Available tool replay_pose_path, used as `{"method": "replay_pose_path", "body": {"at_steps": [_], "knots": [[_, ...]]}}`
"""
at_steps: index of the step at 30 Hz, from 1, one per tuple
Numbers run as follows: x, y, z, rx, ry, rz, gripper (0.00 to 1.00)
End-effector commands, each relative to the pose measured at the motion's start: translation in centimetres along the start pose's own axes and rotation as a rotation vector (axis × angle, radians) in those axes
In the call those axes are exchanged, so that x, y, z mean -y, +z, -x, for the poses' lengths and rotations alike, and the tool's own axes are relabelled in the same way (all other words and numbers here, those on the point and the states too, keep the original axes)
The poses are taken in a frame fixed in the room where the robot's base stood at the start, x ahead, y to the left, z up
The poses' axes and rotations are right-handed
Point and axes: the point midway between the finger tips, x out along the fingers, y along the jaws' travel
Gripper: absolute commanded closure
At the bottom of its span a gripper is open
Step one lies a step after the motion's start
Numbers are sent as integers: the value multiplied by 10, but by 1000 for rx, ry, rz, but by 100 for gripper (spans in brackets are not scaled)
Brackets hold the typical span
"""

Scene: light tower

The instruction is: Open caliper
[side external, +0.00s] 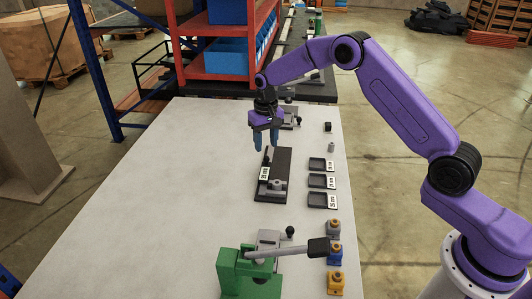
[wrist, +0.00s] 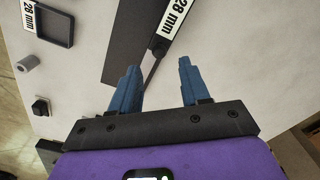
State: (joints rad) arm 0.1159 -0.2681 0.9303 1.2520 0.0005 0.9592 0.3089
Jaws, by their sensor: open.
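A dark plate fixture (side external: 282,163) lies on the white table, with a grey block, a thin dark upright lever and a white label; I take it to be the caliper. In the wrist view the dark plate (wrist: 122,55) shows with a "28 mm" label, and the thin lever (wrist: 152,68) lies in line with the gap between my fingers. My gripper (side external: 265,146) is open and empty above the far end of this fixture, pointing down. Its two blue fingers also show in the wrist view (wrist: 158,66). I cannot tell whether the fingers touch the lever.
Several small dark labelled trays (side external: 318,182) stand right of the fixture. A green press (side external: 235,270) with a long handle (side external: 285,251) stands in front, beside grey, blue and yellow blocks (side external: 336,283). A red shelf (side external: 215,65) stands behind. The table's left side is clear.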

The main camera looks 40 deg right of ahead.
Motion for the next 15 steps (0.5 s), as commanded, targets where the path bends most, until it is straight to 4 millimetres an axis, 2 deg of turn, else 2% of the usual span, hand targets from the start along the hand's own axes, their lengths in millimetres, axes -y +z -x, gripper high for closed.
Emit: {"method": "replay_pose_path", "body": {"at_steps": [1, 6, 15], "knots": [[0, 1, -10, 4, 1, 0, 54], [-1, 0, -33, 2, 1, -2, 54], [0, 0, -47, 0, 0, -1, 54]]}}
